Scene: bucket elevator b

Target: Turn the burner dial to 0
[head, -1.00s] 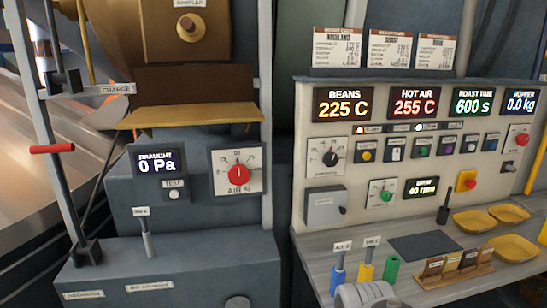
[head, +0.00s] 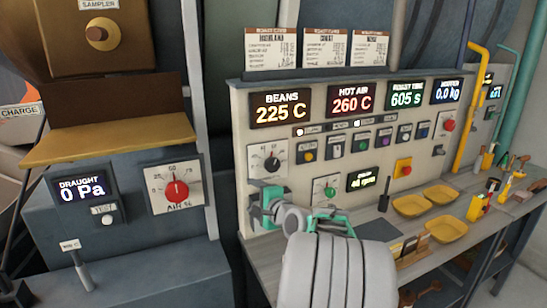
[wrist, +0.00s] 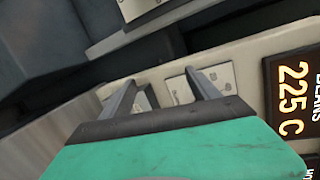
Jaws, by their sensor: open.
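A white plate with a black-knobbed dial (head: 270,160) sits at the upper left of the control panel (head: 240,130), under the BEANS display. It looks like the burner dial, but its lettering and pointer are too small to read. My gripper (head: 262,208) is in front of the panel just below this dial in the head view. In the wrist view my gripper (wrist: 160,82) has its two dark fingers apart, with nothing held between them. A pale plate (wrist: 212,78) shows by the right finger, partly hidden; I cannot tell if it is the dial's.
A green-knobbed dial (head: 326,189) and a row of buttons are nearby. The red AIR dial (head: 177,190) is on the grey cabinet at left. Yellow trays (head: 446,228) and tools stand on the bench. The BEANS display (wrist: 291,98) is right in the wrist view.

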